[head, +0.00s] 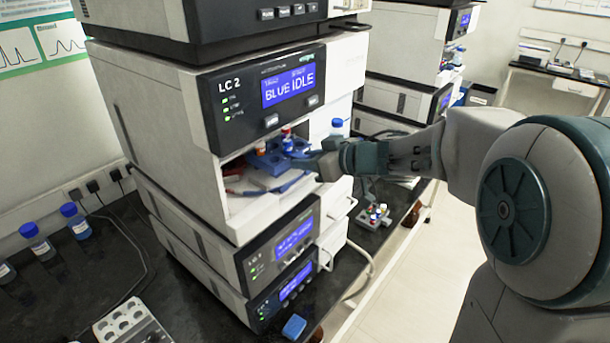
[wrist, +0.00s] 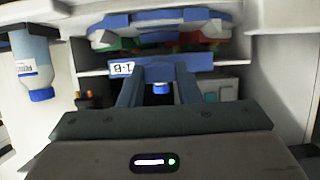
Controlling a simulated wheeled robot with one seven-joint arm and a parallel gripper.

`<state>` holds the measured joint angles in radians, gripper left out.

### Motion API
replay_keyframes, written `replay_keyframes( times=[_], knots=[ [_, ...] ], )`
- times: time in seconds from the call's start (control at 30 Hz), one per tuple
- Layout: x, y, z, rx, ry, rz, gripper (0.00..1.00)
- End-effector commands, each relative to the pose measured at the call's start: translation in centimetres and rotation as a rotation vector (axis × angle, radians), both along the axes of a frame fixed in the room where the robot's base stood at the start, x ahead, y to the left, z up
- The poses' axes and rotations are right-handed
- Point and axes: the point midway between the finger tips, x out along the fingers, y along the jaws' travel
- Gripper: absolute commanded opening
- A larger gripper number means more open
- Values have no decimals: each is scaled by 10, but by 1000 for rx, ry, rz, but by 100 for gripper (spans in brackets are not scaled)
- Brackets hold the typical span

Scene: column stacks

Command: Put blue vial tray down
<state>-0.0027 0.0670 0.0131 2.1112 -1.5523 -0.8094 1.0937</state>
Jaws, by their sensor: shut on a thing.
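The blue vial tray (head: 270,160) is inside the open bay of the LC 2 unit (head: 262,95), with a few red- and white-capped vials in it. My gripper (head: 322,163) reaches into the bay from the right and is shut on the tray's near side. The wrist view looks upside down; there the gripper fingers (wrist: 160,92) meet the blue tray edge (wrist: 185,63), beside a white label. A rounded blue plate (wrist: 160,18) with red and green parts shows beyond the tray. Whether the tray touches what is under it, I cannot tell.
A small rack of vials (head: 374,215) sits on the bench to the right. Several blue-capped bottles (head: 75,220) and a grey rack (head: 133,322) are at the left. The bay walls are close around the tray.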

Motion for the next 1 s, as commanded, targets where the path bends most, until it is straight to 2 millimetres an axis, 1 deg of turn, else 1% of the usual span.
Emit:
replay_keyframes(
  times=[0.03,0.1,0.2,0.63,0.67,0.7,0.73,1.0],
  knots=[
    [0,0,-12,0,5,0,7],
    [0,1,-24,0,5,2,7],
    [0,1,-35,1,3,1,7],
    [0,0,-41,1,1,0,7],
    [0,0,-40,0,0,0,39],
    [0,0,-40,0,0,0,50],
    [0,0,-40,0,0,0,52],
    [0,0,-39,-1,-1,0,52]
  ],
)
